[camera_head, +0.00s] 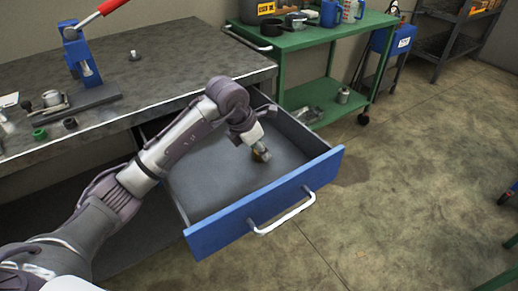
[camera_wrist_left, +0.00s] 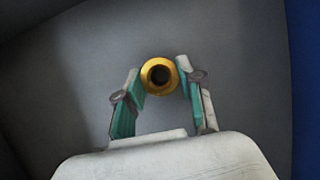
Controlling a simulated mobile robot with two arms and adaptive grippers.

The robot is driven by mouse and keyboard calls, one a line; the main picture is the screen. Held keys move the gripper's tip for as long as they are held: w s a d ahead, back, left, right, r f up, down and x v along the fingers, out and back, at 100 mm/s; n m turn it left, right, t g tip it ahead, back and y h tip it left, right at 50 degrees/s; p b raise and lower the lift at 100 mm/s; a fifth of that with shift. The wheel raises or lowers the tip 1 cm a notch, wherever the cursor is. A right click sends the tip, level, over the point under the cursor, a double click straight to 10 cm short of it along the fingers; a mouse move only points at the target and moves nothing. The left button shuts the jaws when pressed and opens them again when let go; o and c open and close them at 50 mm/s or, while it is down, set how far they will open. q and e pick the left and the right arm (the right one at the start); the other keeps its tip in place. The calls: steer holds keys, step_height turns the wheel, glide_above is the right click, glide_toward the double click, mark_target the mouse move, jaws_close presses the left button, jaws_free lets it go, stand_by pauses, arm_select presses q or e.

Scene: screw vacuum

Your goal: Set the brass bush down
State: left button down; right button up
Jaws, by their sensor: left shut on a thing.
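The brass bush (camera_wrist_left: 160,76) is a short gold ring with a dark bore, seen from above in the left wrist view. My left gripper (camera_wrist_left: 160,82) is shut on it, with the teal-padded fingers on either side. I cannot tell whether the bush touches the drawer floor. My right gripper is not in view.
The open drawer (camera_head: 262,205) has a blue front and a bare grey floor around the gripper. The workbench (camera_head: 180,62) above holds a blue press (camera_head: 78,52) with a red lever and small parts. A green cart (camera_head: 310,36) stands behind.

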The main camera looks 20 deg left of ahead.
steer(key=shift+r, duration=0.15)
arm_select(q)
steer(key=c, duration=0.7)
jaws_free()
steer(key=shift+s+a+r, duration=0.1)
steer(key=shift+r, duration=0.25)
steer(key=p+v, duration=0.1)
steer(key=v, duration=1)
steer(key=shift+r, duration=0.2)
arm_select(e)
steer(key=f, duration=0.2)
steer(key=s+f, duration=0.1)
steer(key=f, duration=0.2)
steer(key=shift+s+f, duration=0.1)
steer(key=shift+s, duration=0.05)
